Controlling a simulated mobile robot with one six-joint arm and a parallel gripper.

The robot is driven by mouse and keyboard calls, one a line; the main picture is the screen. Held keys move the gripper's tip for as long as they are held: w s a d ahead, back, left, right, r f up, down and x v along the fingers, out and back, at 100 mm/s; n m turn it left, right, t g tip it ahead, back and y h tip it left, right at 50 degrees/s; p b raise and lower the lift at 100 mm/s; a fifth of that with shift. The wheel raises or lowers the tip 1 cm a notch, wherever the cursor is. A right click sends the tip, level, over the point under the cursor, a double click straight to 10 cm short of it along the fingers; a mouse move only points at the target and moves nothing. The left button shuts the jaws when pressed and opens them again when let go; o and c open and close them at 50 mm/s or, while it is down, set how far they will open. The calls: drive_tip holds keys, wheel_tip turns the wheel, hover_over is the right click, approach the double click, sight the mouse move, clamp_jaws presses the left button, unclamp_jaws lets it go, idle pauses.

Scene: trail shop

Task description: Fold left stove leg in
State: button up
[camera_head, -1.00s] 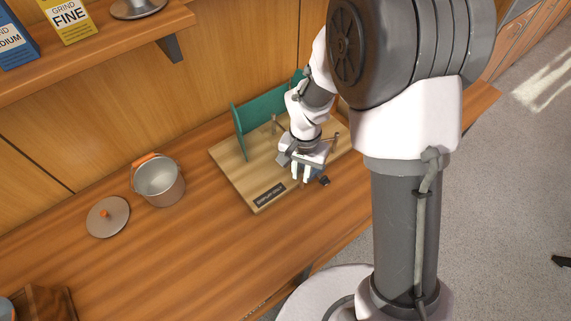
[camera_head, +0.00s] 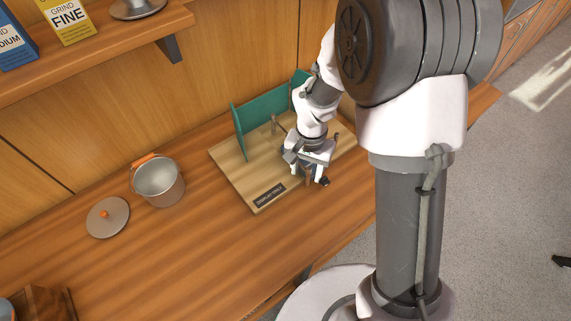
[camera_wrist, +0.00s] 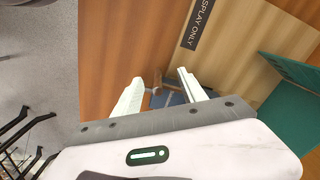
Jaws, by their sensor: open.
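The small stove stands on the wooden display board (camera_head: 240,178) and is mostly hidden behind my gripper. One thin upright stove leg (camera_head: 274,126) shows left of my wrist and another (camera_head: 336,138) to its right. A dark knob (camera_head: 324,181) shows just right of my fingers. My gripper (camera_head: 309,176) is open, pointing down over the stove at the board's front part. In the wrist view, my two pale fingers (camera_wrist: 160,78) stand apart with a brownish leg tip (camera_wrist: 156,78) between them. Blue stove parts (camera_wrist: 174,99) lie below it. I cannot tell whether a finger touches the leg.
A green panel (camera_head: 240,134) rises along the board's back edge. A metal pot (camera_head: 160,184) and its lid (camera_head: 107,217) stand on the counter (camera_head: 190,245) to the left. A shelf (camera_head: 110,40) juts out above. The counter left of the board's front is clear.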

wheel_tip(320, 180, up, 9)
drive_tip(key=p, duration=0.6)
